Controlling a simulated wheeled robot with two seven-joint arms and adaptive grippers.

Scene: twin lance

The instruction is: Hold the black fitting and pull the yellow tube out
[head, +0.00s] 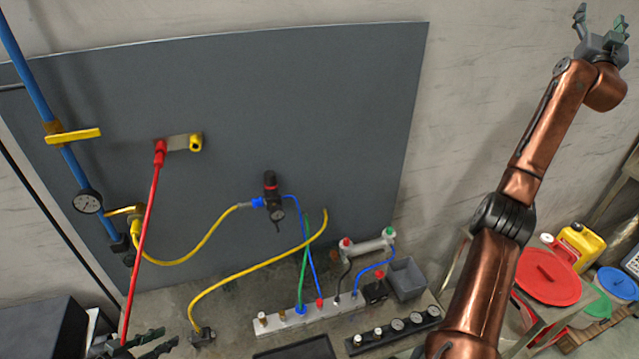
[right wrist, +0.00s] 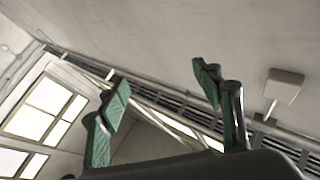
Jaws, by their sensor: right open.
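The black fitting (head: 202,336) is small and sits on the bench top at the lower left of the head view. The yellow tube (head: 252,267) runs from it in a curve up and right to an end near the panel's lower right. Its lower end meets the fitting; how deep it sits cannot be seen. My left gripper (head: 168,338) is at the bottom edge, left of the fitting and apart from it. Its dark fingers are apart with nothing between them. My right gripper (head: 600,22) is raised at the top right, open and empty; its green-padded fingers show in the right wrist view (right wrist: 165,85).
Another yellow hose (head: 190,255) joins a valve to a regulator (head: 271,200) on the grey panel (head: 330,110). A white manifold (head: 310,311) and a black gauge block (head: 392,333) stand to the right.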

